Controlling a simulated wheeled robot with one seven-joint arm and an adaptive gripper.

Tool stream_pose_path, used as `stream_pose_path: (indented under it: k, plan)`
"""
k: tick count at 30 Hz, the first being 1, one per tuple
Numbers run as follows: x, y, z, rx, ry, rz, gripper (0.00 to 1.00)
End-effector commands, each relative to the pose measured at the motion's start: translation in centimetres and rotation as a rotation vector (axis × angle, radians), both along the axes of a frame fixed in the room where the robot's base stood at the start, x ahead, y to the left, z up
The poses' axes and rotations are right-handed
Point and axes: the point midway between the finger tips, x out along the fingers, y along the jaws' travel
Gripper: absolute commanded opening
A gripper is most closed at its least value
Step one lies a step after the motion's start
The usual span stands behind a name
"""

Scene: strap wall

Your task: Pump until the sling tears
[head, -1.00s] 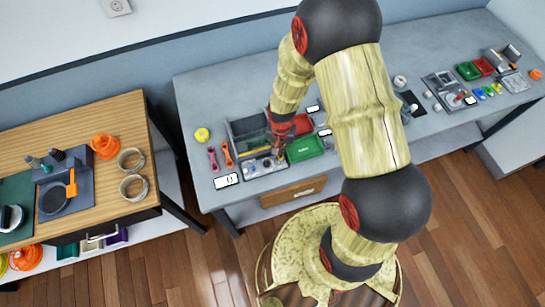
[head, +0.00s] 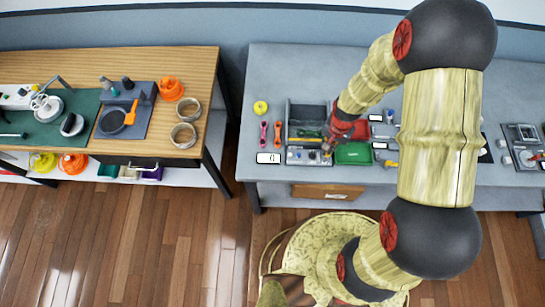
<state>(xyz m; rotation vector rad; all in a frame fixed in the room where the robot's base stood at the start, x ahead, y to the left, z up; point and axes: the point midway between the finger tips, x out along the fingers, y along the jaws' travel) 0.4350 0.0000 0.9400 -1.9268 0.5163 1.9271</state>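My gripper (head: 332,143), red at its base, reaches down to the grey bench (head: 350,70). Its tip is over or beside the right end of a small grey panel with knobs (head: 305,157), just left of a green tray (head: 353,154). The fingers are too small and dark to tell whether they are open or holding anything. A grey open bin (head: 307,113) stands behind the panel, partly covered by my gripper. I cannot make out a pump or a sling for certain; my arm hides part of the bench to the right.
Left of the panel lie a pink tool (head: 264,133), an orange tool (head: 278,134), a yellow round thing (head: 260,107) and a white display (head: 268,158). A wooden table (head: 150,67) stands left across a gap. Wooden floor (head: 150,240) is clear in front.

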Motion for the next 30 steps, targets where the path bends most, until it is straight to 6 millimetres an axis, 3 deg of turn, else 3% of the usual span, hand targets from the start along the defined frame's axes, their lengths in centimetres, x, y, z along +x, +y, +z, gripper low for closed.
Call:
stream_pose_path:
  k: [21,30]
  plan:
    - [-0.1,0.0,-2.5,0.0,0.001,0.0,0.0]
    - [0.0,0.0,-2.0,0.0,0.001,0.0,0.0]
